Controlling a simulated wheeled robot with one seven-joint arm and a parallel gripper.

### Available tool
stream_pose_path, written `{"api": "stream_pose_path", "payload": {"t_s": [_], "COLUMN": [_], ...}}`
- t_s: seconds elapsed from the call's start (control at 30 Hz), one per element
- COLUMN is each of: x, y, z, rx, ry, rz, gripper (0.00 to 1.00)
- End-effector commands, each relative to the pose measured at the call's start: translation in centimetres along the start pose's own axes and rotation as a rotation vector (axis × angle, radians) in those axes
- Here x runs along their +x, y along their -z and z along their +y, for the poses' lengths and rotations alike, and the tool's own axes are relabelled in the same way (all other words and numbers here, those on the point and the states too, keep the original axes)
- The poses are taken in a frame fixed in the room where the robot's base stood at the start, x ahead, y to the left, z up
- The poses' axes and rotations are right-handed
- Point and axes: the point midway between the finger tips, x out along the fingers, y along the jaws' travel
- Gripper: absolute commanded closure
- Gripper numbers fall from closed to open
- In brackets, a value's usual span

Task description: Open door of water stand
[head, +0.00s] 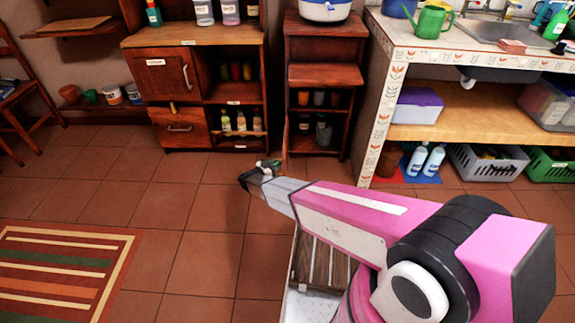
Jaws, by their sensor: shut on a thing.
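The water stand (325,75) is a dark reddish wood unit at the back centre, with a white and blue container (324,10) on top. Its lower front shows open shelves with cups and jars inside. A thin upright wooden panel (285,141) at its left front edge looks like the door, swung outward and seen nearly edge-on. My gripper (258,170) is at the end of my pink and white arm, just left of the panel's lower part. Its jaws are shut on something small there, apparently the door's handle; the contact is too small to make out.
A wooden cabinet (193,42) with bottles stands left of the stand. A tiled counter (470,50) with a sink is on the right, with baskets (485,163) below. A striped rug (60,270) lies at lower left. The tiled floor between is clear.

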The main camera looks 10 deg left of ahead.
Motion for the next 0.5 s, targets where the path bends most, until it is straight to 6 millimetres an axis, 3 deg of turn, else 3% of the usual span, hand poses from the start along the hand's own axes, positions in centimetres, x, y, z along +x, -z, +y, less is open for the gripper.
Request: {"api": "stream_pose_path", "payload": {"t_s": [0.2, 0.5], "x": [-1.6, -2.1], "y": [0.3, 0.4], "z": [-2.2, -2.8], "rx": [-0.003, -0.004], "ry": [0.004, 0.004], "rz": [0.006, 0.006], "gripper": [1.0, 1.0]}}
